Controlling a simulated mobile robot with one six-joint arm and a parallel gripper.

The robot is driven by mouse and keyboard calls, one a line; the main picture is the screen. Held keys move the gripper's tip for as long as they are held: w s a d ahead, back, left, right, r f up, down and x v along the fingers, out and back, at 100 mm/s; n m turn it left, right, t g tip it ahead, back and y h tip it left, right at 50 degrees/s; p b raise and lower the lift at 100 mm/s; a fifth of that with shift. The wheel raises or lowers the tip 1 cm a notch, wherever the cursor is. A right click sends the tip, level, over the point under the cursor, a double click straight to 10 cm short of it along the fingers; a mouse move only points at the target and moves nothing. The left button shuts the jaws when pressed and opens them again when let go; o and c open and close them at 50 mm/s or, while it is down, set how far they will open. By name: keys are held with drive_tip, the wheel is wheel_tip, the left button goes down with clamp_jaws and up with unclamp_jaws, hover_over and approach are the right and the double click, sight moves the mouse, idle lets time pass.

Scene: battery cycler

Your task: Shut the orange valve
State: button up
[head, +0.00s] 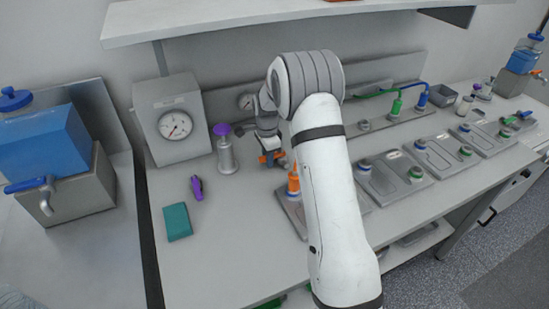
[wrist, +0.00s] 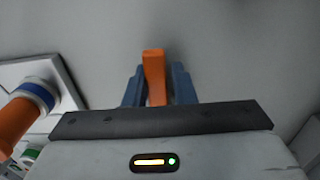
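The orange valve's handle (wrist: 154,78) stands between the two blue-grey fingers of my gripper (wrist: 158,88) in the wrist view. The fingers lie close along both its sides and look shut on it. In the head view my gripper (head: 268,150) is at the back of the bench, and a bit of the orange valve (head: 271,157) shows at its fingers. My arm and gripper hide most of the valve and its pipe, so I cannot tell the handle's angle against the pipe.
An orange plug (head: 293,183) stands upright just in front of my gripper, partly behind my arm; it also shows in the wrist view (wrist: 15,120). A purple-topped bottle (head: 227,150) and a gauge box (head: 172,118) stand to the left. A teal block (head: 177,222) lies on the open bench.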

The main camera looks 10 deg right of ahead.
drive_tip(key=shift+o, duration=0.7)
drive_tip(key=shift+w, duration=0.1)
drive_tip(key=shift+w+r+p, duration=0.15)
drive_tip(key=shift+r+p, duration=2.05)
drive_tip(key=shift+r, duration=1.8)
